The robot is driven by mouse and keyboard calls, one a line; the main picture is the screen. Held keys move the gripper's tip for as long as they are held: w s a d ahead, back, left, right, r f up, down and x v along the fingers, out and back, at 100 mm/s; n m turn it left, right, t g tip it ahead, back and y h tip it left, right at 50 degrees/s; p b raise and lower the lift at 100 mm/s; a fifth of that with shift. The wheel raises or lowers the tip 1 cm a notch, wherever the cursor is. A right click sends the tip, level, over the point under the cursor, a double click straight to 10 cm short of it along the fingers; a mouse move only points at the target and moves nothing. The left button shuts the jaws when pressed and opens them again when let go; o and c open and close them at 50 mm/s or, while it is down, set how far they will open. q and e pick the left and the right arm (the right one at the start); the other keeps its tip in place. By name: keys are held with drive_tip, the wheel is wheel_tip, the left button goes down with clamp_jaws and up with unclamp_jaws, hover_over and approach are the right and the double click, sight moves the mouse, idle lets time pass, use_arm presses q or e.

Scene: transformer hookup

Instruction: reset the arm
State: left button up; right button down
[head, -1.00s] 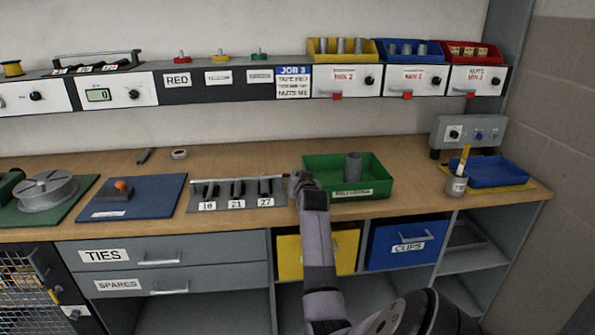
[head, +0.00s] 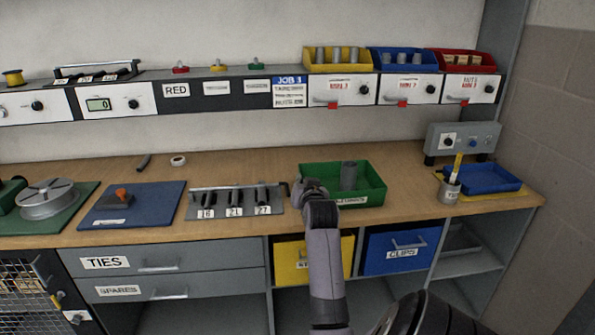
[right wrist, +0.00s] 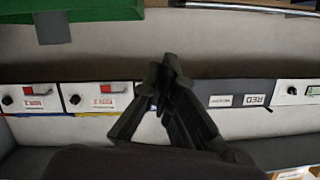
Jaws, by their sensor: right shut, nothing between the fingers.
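My right arm comes in from the bottom of the head view. Its gripper (head: 298,187) is between the rack of black tools marked 16, 21 and 27 (head: 221,208) and the green bin (head: 372,188); whether it touches either cannot be told. In the right wrist view the fingers of this gripper (right wrist: 166,72) are together at the tips, with nothing held. That view is upside down, with a piece of the green bin (right wrist: 90,10) at the top left. My left gripper is not in view.
The shelf above carries yellow (head: 337,61), blue (head: 402,62) and red (head: 460,63) bins. A cup with a yellow tool (head: 449,190) and a blue tray (head: 485,180) stand at the right. A blue mat (head: 150,205) lies left of the rack. The back middle of the worktop is clear.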

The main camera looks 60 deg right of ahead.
drive_tip(key=shift+a, duration=0.25)
